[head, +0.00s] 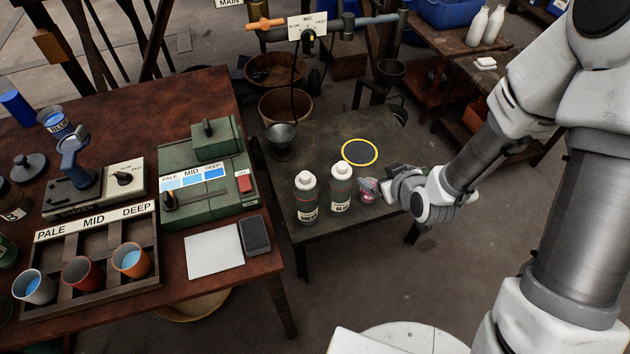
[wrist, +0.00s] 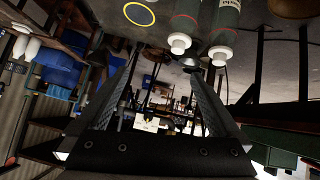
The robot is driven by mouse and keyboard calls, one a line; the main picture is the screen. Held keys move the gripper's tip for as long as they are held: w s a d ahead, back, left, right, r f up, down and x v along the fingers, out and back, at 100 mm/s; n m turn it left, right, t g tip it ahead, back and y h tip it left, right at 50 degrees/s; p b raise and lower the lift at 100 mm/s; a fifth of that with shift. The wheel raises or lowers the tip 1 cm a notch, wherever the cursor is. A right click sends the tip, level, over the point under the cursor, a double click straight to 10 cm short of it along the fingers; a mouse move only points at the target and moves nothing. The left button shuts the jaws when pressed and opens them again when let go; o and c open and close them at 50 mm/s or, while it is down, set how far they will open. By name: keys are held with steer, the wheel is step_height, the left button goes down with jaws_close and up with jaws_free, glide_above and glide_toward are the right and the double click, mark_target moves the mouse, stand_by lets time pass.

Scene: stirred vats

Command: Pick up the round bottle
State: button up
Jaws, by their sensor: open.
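Two dark grey-green bottles with white caps and pale labels stand upright on the dark low table (head: 290,160). The left bottle (head: 307,203) and the right bottle (head: 341,190) both look round, and I cannot tell which one the task means. In the wrist view, which is upside down, the right bottle (wrist: 187,22) and the left bottle (wrist: 226,22) show at the top, beyond the fingers. My gripper (wrist: 163,65) is open, with nothing between its fingers. In the head view it is just right of the right bottle, apart from it; its fingertips are hard to make out.
A small pinkish item (head: 369,192) shows by my gripper, partly hidden. A yellow ring (head: 360,152) marks the table behind the bottles. A dark cup (head: 281,141) stands at the table's back left. The brown bench (head: 262,262) with a green box (head: 208,197) is to the left.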

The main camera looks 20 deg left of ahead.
steer(key=s+a+f+y+b, duration=0.25)
steer(key=a+f, duration=0.25)
steer(key=f, duration=0.3)
steer(key=t+y+b, duration=0.1)
steer(key=y+b, duration=0.1)
steer(key=b, duration=0.1)
glide_toward(312, 201)
steer(key=b+x, duration=0.2)
steer(key=x, duration=0.6)
steer(key=shift+w+a+f, duration=0.15)
steer(key=shift+w+a, duration=0.05)
steer(key=shift+a, duration=0.1)
steer(key=b+x, duration=0.2)
steer(key=x, duration=0.3)
steer(key=shift+a+f, duration=0.1)
steer(key=c, duration=1.6)
